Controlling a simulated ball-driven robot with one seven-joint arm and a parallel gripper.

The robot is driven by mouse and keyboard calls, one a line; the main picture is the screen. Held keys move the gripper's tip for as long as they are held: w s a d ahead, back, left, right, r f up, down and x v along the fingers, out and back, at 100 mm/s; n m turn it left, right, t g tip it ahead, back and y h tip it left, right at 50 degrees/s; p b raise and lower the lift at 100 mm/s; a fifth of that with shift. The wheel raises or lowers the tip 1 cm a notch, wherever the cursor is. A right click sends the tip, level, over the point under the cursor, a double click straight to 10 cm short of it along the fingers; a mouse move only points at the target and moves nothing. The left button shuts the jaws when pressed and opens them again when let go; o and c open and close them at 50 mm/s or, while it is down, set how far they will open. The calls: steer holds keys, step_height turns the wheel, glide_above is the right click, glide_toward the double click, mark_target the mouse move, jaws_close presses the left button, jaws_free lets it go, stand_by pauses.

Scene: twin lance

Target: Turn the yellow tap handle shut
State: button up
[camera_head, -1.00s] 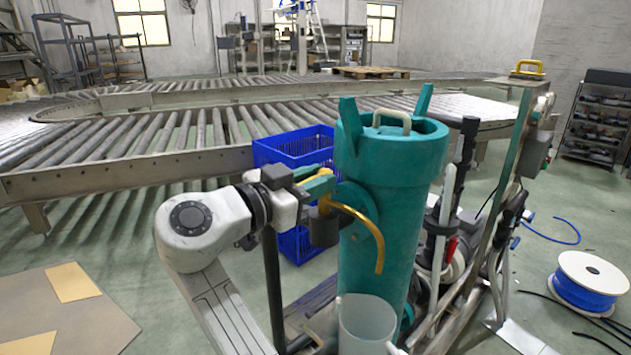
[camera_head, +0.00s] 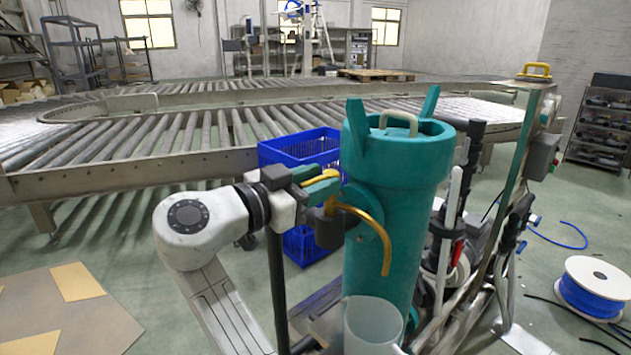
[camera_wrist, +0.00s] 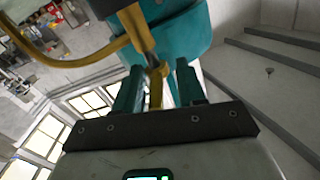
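The yellow tap handle (camera_head: 322,175) sits above the dark tap body on the left side of the teal cylinder (camera_head: 400,190). A curved yellow spout (camera_head: 383,235) hangs from this tap. My gripper (camera_head: 322,188) is at the handle, with teal fingers. In the wrist view, the fingers of my gripper (camera_wrist: 159,88) stand apart, one on each side of the yellow handle (camera_wrist: 155,88). A gap shows beside the handle, so the fingers look open around it. Contact with either finger cannot be made out. The spout (camera_wrist: 75,60) curves away to the left there.
A translucent white container (camera_head: 372,328) stands below the spout. A blue crate (camera_head: 300,150) is behind the tap, near the roller conveyor (camera_head: 150,140). A metal frame (camera_head: 500,210) with hoses stands right of the cylinder. A blue cable reel (camera_head: 592,288) lies on the floor.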

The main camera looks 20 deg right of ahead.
steer(key=shift+d, duration=0.1)
steer(key=p+v, duration=0.2)
steer(key=v, duration=0.9)
steer(key=shift+w, duration=0.1)
